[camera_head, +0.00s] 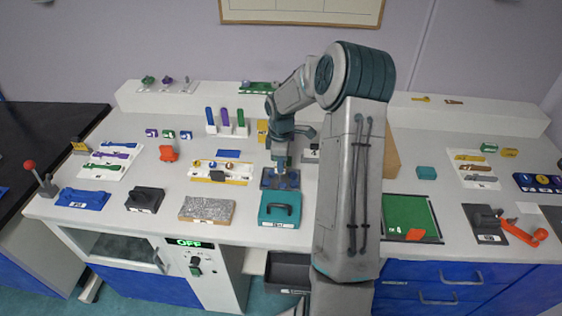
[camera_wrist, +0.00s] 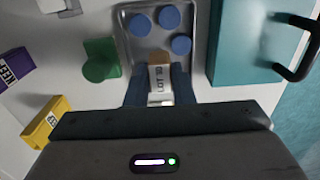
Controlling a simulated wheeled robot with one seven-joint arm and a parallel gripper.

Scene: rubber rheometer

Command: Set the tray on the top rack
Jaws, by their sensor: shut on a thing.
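A small grey metal tray (camera_head: 267,183) with several blue discs lies on or just above the white bench near the middle in the head view. It also shows at the top of the wrist view (camera_wrist: 126,30). My gripper (camera_head: 281,168) is above the tray, fingers down. In the wrist view my gripper (camera_wrist: 161,85) is shut on the tray's tab, which has a brown end and a label reading LOT 10. Whether the tray is lifted is unclear. A low cabinet (camera_head: 122,248) with an opening or window is at front left; no rack can be made out inside.
A teal case (camera_head: 279,212) with a handle stands close in front of the tray, also at right in the wrist view (camera_wrist: 240,45). A white holder (camera_head: 222,173) is left of it. A control panel reading OFF (camera_head: 188,244) is beside the cabinet. Coloured tools fill the bench.

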